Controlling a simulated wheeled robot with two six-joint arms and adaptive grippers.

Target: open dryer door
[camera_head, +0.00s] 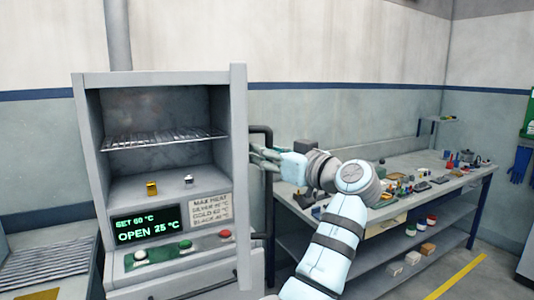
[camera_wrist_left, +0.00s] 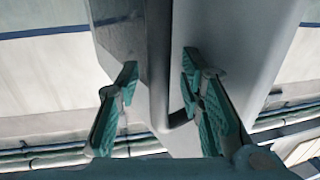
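The dryer (camera_head: 90,150) is a grey cabinet. Its door (camera_head: 240,180) stands swung out, nearly edge-on, on the right side of the opening. A dark bar handle (camera_head: 267,200) is on the door's right face. The display (camera_head: 148,228) reads "OPEN 25 °C". My left gripper (camera_head: 262,155) is beside the door at the upper part of the handle. In the left wrist view its teal fingers (camera_wrist_left: 160,100) are apart, with a dark grey upright strip and a pale panel (camera_wrist_left: 225,50) behind and between them. I cannot tell whether they touch anything. My right gripper is not in view.
Inside the dryer are a wire rack (camera_head: 165,138) and two small pieces, one gold (camera_head: 152,188) and one silver (camera_head: 189,180). Buttons (camera_head: 185,244) line the front panel. A cluttered workbench (camera_head: 440,185) stands to the right, beyond my arm. A slatted surface (camera_head: 45,265) is at lower left.

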